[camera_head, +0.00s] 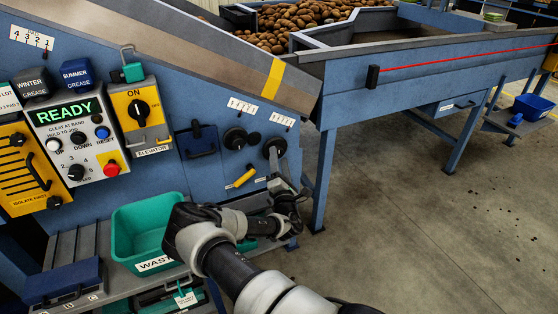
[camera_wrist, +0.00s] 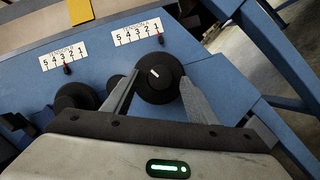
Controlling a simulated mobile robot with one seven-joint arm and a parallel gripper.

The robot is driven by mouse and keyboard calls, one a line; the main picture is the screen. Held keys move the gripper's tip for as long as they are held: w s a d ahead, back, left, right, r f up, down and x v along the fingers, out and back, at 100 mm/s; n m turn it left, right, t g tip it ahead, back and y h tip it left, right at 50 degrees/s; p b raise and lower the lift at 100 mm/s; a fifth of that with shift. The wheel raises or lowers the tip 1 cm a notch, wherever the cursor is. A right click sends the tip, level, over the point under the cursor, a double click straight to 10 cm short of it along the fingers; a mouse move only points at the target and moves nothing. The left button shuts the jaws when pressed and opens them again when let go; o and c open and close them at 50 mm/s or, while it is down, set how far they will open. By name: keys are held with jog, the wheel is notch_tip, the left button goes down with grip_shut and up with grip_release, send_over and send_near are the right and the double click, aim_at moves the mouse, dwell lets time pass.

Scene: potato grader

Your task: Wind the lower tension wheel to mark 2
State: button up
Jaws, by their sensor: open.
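Two black tension wheels sit on the blue panel. The right wheel (camera_wrist: 153,73), with a white line on its face, stands a little lower in the head view (camera_head: 273,144). Its scale (camera_wrist: 138,32) runs 5 to 1, with the red pointer at 1. My gripper (camera_wrist: 158,77) is open, with one finger on each side of this wheel; I cannot tell whether they touch it. My gripper partly covers the wheel in the head view. The left wheel (camera_wrist: 76,96) is partly hidden behind my gripper. Its scale (camera_wrist: 64,54) has the pointer at about 3.
A yellow-handled tool (camera_head: 241,178) is on the panel below the wheels. A teal waste bin (camera_head: 140,232) stands on the shelf to the left. The control box (camera_head: 78,140) reads READY.

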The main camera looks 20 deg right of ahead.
jog(key=shift+w+d+r, duration=0.1)
jog(key=shift+w+r, duration=0.05)
jog(key=shift+w, duration=0.3)
jog(key=shift+c, duration=0.3)
jog(key=c, duration=1)
jog(key=shift+m, duration=0.4)
